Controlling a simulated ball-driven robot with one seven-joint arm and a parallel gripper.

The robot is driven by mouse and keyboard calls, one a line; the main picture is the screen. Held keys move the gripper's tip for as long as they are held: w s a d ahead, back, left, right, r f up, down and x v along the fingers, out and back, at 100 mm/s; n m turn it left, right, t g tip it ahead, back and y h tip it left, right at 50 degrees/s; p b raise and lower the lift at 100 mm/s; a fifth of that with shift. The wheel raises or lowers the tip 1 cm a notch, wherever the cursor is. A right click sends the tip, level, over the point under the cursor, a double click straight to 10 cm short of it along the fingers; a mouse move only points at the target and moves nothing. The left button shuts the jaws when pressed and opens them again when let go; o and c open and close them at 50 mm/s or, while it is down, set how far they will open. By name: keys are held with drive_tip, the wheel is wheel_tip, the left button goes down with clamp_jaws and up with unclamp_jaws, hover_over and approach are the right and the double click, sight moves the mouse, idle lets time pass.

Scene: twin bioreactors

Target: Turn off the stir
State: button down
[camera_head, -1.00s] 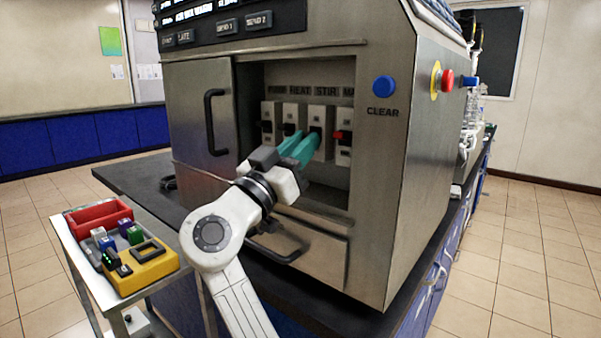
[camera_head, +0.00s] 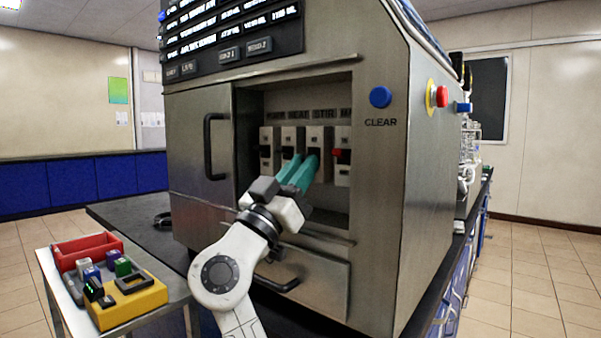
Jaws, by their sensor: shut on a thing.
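The stir switch (camera_head: 318,143) is a pale breaker block under the STIR label, inside the open recess of the metal cabinet. My gripper (camera_head: 302,170), with teal fingers, reaches into the recess. Its fingertips are at the lower front of the stir switch and are shut on its lever. The fingers hide the lever, so its position does not show. To the left are the heat switch (camera_head: 292,142) and the pump switch (camera_head: 269,144). To the right is the main switch (camera_head: 342,155), with a red lever.
A blue CLEAR button (camera_head: 380,97) is right of the recess. A door handle (camera_head: 210,148) stands out at left, and a drawer handle (camera_head: 276,284) lies below my arm. A cart (camera_head: 62,259) with a red bin (camera_head: 88,250) and a yellow block (camera_head: 128,300) stands at lower left.

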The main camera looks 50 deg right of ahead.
drive_tip(key=shift+a, duration=0.1)
drive_tip(key=c, duration=1)
unclamp_jaws()
drive_tip(key=shift+c, duration=0.2)
drive_tip(key=v, duration=1)
drive_tip(key=shift+a+f, duration=0.25)
drive_tip(key=shift+a, duration=0.05)
drive_tip(key=shift+a, duration=0.1)
